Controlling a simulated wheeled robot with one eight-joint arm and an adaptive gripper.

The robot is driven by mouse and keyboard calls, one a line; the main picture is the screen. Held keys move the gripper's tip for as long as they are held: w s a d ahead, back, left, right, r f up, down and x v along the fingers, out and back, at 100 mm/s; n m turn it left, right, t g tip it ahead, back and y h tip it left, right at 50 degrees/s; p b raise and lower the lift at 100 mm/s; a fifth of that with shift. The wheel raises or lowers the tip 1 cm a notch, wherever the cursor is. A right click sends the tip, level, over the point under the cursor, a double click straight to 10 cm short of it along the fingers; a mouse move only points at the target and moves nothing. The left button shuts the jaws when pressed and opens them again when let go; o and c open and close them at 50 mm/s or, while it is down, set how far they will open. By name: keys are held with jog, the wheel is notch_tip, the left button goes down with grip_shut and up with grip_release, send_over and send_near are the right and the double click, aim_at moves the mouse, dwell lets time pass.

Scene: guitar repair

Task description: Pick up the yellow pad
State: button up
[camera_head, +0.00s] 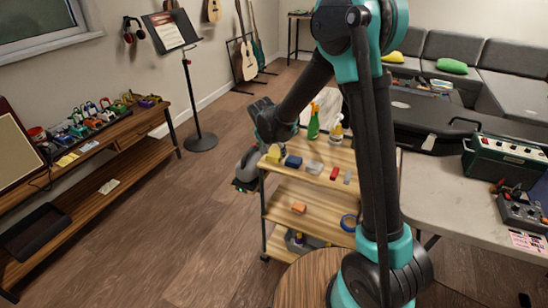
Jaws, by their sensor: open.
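A small yellow block-like pad (273,153) sits at the left end of the wooden cart's top shelf (313,176). My gripper (245,184) hangs pointing down just left of the cart, beside the yellow pad and a little lower in the picture. It is open, and nothing shows between its fingers. I cannot tell the exact gap between gripper and pad from this view.
Right of the pad on the shelf are a blue block (293,162), a grey block (314,168), a red piece (335,173) and spray bottles (314,122). A music stand (200,141) stands left. Open floor (185,220) lies left of the cart.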

aim_at(273, 155)
jog(key=shift+w+f, duration=0.2)
jog(key=shift+f, duration=0.35)
jog(key=shift+c, duration=0.6)
jog(key=c, duration=0.5)
jog(key=shift+r, duration=0.1)
notch_tip(273, 155, up, 20)
